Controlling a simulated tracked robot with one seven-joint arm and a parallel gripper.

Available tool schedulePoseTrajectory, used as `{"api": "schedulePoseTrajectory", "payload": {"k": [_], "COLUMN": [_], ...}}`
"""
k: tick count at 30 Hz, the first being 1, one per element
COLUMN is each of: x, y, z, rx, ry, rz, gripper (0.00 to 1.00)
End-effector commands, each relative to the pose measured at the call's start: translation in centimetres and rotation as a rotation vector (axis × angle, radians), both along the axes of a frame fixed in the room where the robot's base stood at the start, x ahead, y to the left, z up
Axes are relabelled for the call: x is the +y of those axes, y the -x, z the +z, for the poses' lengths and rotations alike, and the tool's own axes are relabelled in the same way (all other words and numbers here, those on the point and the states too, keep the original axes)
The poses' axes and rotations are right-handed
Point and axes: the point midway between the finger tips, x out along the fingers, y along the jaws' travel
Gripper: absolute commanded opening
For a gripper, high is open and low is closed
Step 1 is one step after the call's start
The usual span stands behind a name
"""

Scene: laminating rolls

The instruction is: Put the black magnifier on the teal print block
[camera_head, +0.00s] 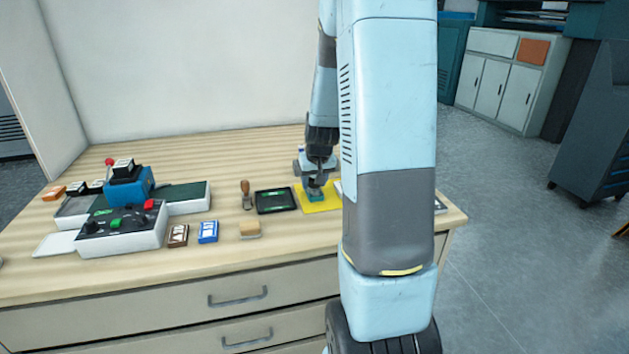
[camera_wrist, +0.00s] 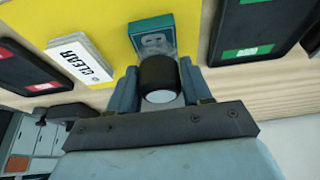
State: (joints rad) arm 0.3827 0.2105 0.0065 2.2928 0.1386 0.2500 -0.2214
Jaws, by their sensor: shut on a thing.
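The black magnifier (camera_wrist: 159,75) is a short dark cylinder with a pale round end, held between the two fingers of my gripper (camera_wrist: 158,88) in the wrist view. The teal print block (camera_wrist: 143,22) lies just beyond it on a yellow sheet (camera_wrist: 105,22), with a pale pattern on its face. The magnifier overlaps the block's near edge in this view; I cannot tell whether they touch. In the head view, my gripper (camera_head: 318,178) points down over the teal block (camera_head: 316,196), and the magnifier is hard to make out there.
A white card stack marked CLEAR (camera_wrist: 80,60) lies on the yellow sheet. A black tray with a green label (camera_head: 276,201) and a wooden-handled stamp (camera_head: 247,195) stand to the left. A control box (camera_head: 122,228) is farther left. My arm hides the table's right part.

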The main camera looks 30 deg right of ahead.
Motion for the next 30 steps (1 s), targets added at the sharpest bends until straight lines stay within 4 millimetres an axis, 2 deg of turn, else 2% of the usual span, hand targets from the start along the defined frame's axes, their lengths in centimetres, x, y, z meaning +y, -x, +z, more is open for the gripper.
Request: {"api": "schedulePoseTrajectory", "payload": {"k": [8,9,16,24,30], "x": [0.0,0.0,0.1,0.1,0.3], "y": [0.0,0.0,0.0,0.0,0.3], "z": [-0.1,-0.2,-0.1,0.0,1.2], "rx": [0.000,0.000,0.000,0.000,-0.002], "ry": [0.000,0.000,0.000,0.000,0.001], "rz": [0.001,0.001,0.001,0.002,0.003], "gripper": [0.18,0.51,0.73,0.74,0.74]}}
